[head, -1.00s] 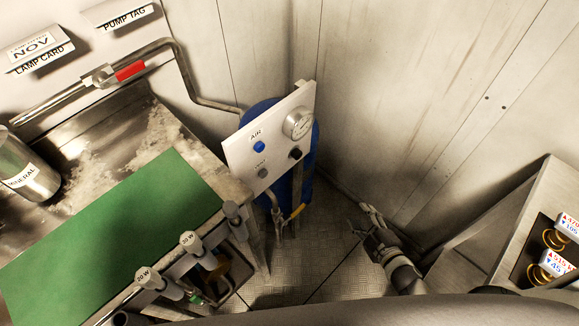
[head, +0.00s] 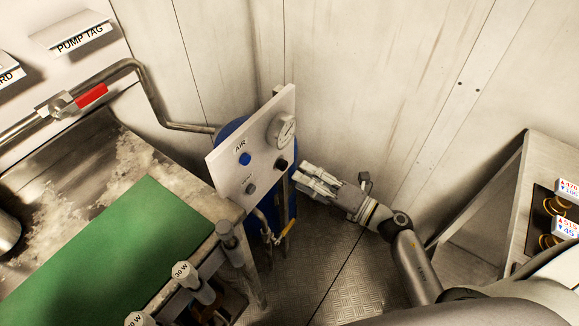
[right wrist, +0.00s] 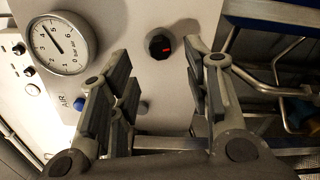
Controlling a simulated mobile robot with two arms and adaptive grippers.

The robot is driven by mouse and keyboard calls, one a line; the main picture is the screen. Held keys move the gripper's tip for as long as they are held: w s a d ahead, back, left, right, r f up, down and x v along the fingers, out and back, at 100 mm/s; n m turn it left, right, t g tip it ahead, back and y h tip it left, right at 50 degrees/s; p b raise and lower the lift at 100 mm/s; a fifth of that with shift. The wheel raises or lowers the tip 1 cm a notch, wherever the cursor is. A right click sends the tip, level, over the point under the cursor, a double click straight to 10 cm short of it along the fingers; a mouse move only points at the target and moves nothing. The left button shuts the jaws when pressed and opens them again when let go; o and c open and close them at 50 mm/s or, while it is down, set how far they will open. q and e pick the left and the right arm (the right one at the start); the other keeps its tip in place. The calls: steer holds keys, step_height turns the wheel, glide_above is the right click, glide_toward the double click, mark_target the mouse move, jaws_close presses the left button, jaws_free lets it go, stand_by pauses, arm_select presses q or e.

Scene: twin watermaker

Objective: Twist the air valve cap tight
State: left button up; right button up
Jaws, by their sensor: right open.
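A white panel (head: 222,170) carries a blue round cap (head: 244,158) beside the AIR label, a grey knob (head: 251,188) below it and a black knob (head: 282,165) under a round gauge (head: 281,131). In the right wrist view the black knob (right wrist: 160,46) has a red mark and appears between my open fingers, apart from them. The blue cap (right wrist: 79,103) shows there partly behind the left finger. My right gripper (head: 303,181) is open and empty, just right of the panel and pointing at it. My left gripper is not in view.
A blue tank (head: 232,127) stands behind the panel, with pipes and a yellow-handled valve (head: 285,233) below. A bench with a green mat (head: 140,240) is at left. A metal cabinet (head: 560,165) stands at right. The floor between is clear.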

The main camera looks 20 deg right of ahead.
mark_target(286, 167)
steer(key=shift+x, duration=2.65)
